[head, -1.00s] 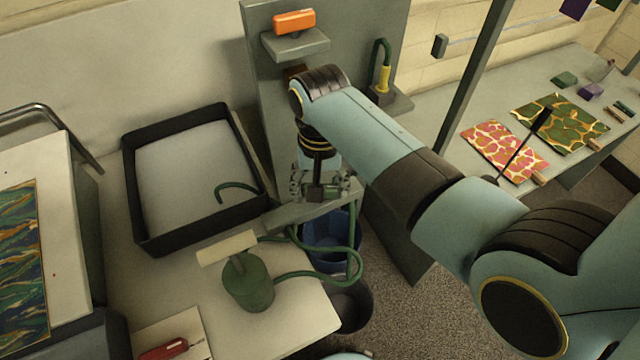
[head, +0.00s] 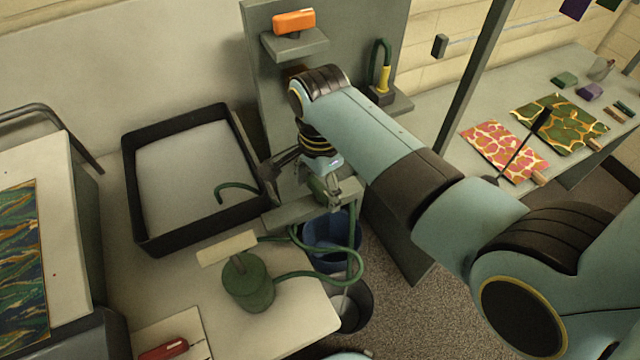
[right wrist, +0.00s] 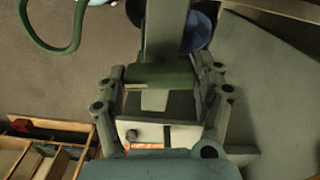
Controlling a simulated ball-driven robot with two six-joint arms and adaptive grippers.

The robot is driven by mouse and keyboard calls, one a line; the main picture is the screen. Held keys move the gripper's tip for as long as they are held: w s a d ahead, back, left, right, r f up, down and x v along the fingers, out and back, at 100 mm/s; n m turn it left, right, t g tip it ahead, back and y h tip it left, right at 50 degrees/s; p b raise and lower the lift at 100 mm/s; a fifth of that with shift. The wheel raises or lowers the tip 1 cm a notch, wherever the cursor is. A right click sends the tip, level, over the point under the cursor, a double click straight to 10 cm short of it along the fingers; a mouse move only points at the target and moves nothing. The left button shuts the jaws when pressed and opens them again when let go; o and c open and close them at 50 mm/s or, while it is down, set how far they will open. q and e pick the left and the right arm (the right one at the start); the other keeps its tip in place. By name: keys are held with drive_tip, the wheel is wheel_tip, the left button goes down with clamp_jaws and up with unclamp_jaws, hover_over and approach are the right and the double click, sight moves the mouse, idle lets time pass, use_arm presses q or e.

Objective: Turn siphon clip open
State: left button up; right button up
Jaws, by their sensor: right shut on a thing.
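The green siphon clip (head: 319,190) is at the grey ledge (head: 290,214) beside the black-rimmed tray (head: 130,175). My right gripper (head: 329,193) reaches down to it and is shut on it, hiding part of it. In the right wrist view the green clip (right wrist: 160,75) lies crosswise between the two fingers (right wrist: 160,92). The green siphon hose (head: 358,245) hangs below the ledge and loops to a green pump (head: 248,285) with a cream handle. Another end of green hose (head: 237,186) curves into the tray. My left gripper is not in view.
A blue bucket (head: 318,257) and a grey bucket (head: 358,312) stand below the ledge. A grey upright panel (head: 262,75) is behind, with an orange block (head: 294,21) on a shelf. A red tool (head: 163,349) lies at the front left.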

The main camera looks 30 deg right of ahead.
sight(320, 186)
drive_tip(key=shift+w+m, duration=0.1)
drive_tip(key=shift+m, duration=0.7)
drive_tip(key=o, duration=1.2)
drive_tip(key=shift+c, duration=0.2)
drive_tip(key=shift+r, duration=0.1)
wheel_tip(320, 186, up, 12)
